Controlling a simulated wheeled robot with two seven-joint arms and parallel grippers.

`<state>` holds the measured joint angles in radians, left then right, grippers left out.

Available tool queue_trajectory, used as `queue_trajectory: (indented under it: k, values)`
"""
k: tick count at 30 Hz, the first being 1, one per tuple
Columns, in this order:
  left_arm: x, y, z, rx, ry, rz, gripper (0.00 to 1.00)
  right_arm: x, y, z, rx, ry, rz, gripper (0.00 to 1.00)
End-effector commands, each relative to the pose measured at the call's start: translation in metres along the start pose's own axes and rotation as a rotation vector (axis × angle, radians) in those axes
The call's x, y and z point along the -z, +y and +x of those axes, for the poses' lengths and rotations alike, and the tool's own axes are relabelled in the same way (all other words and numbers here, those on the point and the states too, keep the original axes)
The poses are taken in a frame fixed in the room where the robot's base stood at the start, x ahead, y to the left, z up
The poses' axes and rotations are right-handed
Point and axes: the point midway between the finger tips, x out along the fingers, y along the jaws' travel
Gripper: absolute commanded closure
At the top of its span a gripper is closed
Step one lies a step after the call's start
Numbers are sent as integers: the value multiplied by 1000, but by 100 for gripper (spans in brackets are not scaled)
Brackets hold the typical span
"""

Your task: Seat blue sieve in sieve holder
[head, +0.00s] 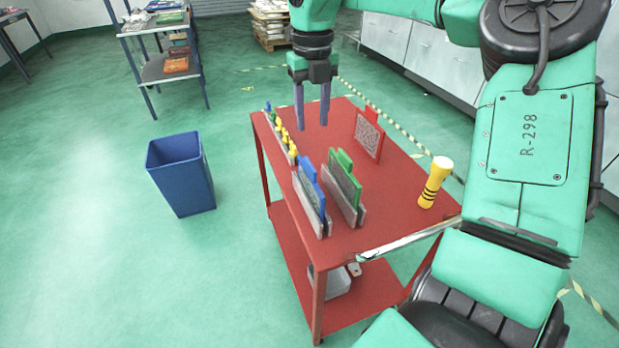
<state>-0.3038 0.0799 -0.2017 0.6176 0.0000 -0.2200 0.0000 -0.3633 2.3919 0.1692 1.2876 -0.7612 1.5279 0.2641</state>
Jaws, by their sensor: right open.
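The blue sieve (311,196) stands upright on the red cart, its lower edge in a grey sieve holder (326,229). I cannot tell how deep it sits in the slot. A green sieve (343,176) stands in a second grey holder (360,217) just to the right. A red sieve (369,137) stands upright farther back on the right. My right gripper (312,126) points down over the far part of the cart, beyond the blue sieve and apart from it. Its two fingers are spread with nothing between them. My left gripper is not in view.
The red cart (385,207) also carries a row of small yellow, blue and green pieces (284,138) along its left edge. A yellow flashlight (434,183) stands at the right. A blue bin (181,176) stands on the floor to the left.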

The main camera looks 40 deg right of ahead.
Motion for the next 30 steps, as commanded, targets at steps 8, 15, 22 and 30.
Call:
queue_trajectory:
  k: [8, 15, 22, 30]
  values:
    - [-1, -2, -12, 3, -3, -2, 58, 1, 1, 66, -3, 5, 0, 52]
    - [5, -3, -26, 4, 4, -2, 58, 6, 6, 99, -1, 7, -2, 52]
    - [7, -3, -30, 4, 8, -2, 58, 6, 7, 130, -2, 1, 0, 52]
    - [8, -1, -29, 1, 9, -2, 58, 6, 7, 130, -2, 1, 0, 98]
